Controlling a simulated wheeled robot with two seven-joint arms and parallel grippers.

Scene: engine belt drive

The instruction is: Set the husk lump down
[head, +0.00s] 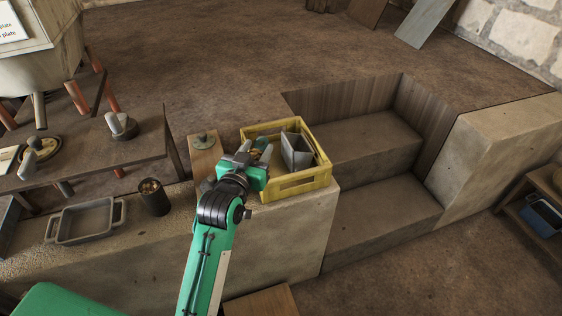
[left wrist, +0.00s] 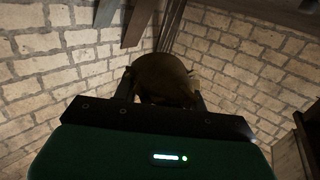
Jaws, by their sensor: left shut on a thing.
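My left gripper (head: 262,150) is over the left part of a yellow crate (head: 292,186) on the stone ledge. It is shut on a dark brown, rounded lump, the husk lump (left wrist: 165,78), which fills the space between the fingers in the left wrist view. In the head view the gripper mostly hides the lump, so I cannot tell whether it touches the crate. My right gripper is not in view.
A grey metal container (head: 297,150) stands in the crate. A wooden board (head: 203,152) with a small knobbed object lies left of it. A grey tray (head: 84,222) and a dark cup (head: 153,197) stand further left. Stone steps (head: 375,220) drop away right of the ledge.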

